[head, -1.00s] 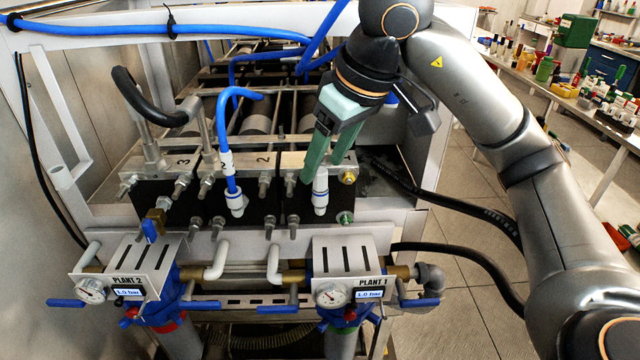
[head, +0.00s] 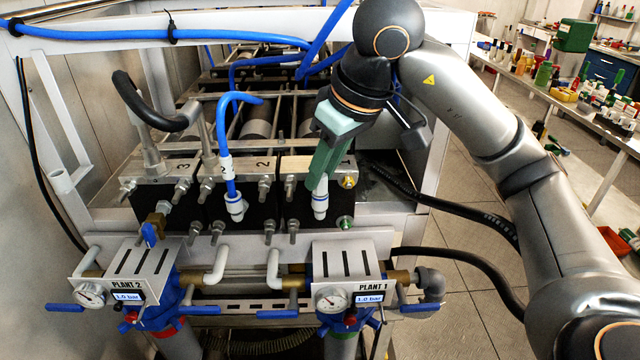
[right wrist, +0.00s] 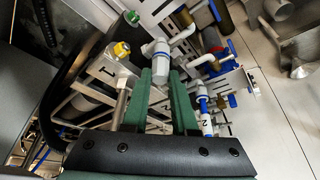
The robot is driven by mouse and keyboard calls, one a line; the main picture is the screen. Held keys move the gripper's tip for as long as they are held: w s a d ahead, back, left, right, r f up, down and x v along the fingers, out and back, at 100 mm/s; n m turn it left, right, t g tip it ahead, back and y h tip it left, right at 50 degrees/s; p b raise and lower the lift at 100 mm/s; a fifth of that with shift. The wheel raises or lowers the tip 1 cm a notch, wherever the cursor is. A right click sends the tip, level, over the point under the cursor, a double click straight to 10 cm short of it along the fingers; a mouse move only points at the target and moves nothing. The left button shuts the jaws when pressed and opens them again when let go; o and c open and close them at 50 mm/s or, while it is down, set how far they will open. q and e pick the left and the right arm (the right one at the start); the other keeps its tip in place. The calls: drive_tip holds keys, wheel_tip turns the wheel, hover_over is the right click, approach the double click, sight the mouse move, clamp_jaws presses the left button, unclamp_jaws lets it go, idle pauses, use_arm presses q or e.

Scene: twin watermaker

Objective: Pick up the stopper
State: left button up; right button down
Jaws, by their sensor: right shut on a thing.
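The stopper (head: 320,204) is a white plug with a blue ring, upright at the front of block 1. It also shows in the right wrist view (right wrist: 157,60), just beyond the green fingertips. My right gripper (head: 319,184) reaches down from above, and its green fingers are shut on the stopper's top. The fingers hide that top part in the head view. In the right wrist view the gripper (right wrist: 160,78) has a finger on each side of the stopper's near end. The stopper still appears seated at the block. My left gripper is not in view.
A similar white fitting with a blue ring and blue hose (head: 236,203) stands to the left at block 2. Bolts and a yellow-capped fitting (head: 348,182) are close by. The Plant 1 gauge panel (head: 343,270) is below. Open floor lies to the right.

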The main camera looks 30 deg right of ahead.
drive_tip(key=shift+r, duration=0.1)
idle(0.6)
drive_tip(key=shift+r+p, duration=1.15)
drive_tip(key=shift+r, duration=7.75)
drive_tip(key=c, duration=1.2)
unclamp_jaws()
drive_tip(key=shift+c, duration=0.2)
clamp_jaws()
